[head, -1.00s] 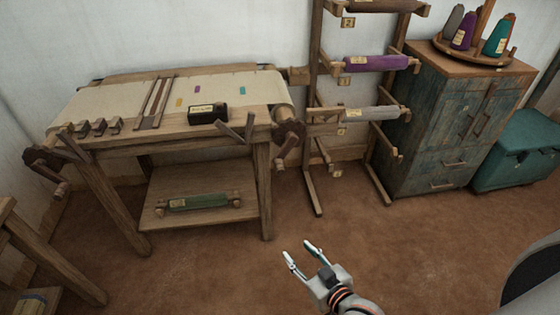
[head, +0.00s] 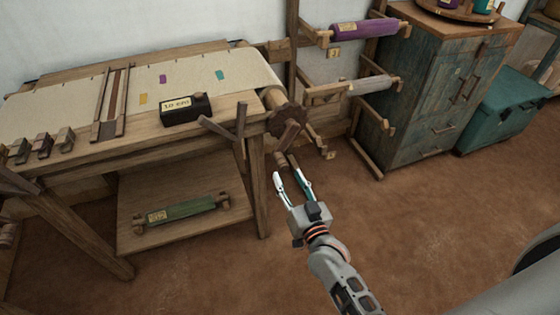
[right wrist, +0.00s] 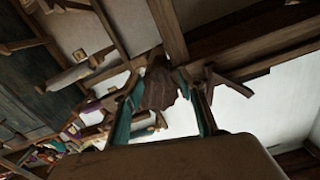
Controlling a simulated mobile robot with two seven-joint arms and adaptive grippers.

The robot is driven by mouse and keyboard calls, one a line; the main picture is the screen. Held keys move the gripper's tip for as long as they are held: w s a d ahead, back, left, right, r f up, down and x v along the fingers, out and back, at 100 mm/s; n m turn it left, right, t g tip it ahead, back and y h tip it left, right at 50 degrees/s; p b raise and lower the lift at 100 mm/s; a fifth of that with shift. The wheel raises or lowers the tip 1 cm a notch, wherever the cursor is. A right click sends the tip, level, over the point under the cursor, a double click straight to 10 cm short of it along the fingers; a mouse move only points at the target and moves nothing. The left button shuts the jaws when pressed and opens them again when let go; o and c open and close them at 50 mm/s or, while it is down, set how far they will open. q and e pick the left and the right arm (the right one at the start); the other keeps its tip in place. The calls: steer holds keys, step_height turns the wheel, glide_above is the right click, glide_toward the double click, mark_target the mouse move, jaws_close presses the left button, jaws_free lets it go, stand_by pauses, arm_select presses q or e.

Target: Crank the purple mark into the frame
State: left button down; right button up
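The loom's pale cloth (head: 190,72) carries a small purple mark (head: 163,78), with a yellow mark (head: 143,98) and a teal mark (head: 220,75) near it. The wooden frame (head: 113,100) lies across the cloth, left of the purple mark, which is outside it. A dark crank (head: 288,132) with a wooden grip sits at the loom's right end. My right gripper (head: 286,172) is open just below the crank, fingertips close to its grip. The right wrist view shows the crank's brown hub (right wrist: 158,90) between the spread fingers; contact is unclear. My left gripper is not in view.
A black labelled box (head: 186,108) stands on the loom's front board beside a forked wooden bracket (head: 228,128). A green roll (head: 180,211) lies on the lower shelf. A rack with a purple roll (head: 363,29) stands right of the loom. The floor in front is clear.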

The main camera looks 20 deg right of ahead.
mark_target(281, 164)
steer(key=w, duration=0.3)
steer(key=w+b, duration=0.1)
steer(key=w, duration=0.2)
steer(key=shift+a+f, duration=0.15)
steer(key=shift+w, duration=0.5)
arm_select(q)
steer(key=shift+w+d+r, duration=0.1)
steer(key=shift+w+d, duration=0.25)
arm_select(e)
jaws_close()
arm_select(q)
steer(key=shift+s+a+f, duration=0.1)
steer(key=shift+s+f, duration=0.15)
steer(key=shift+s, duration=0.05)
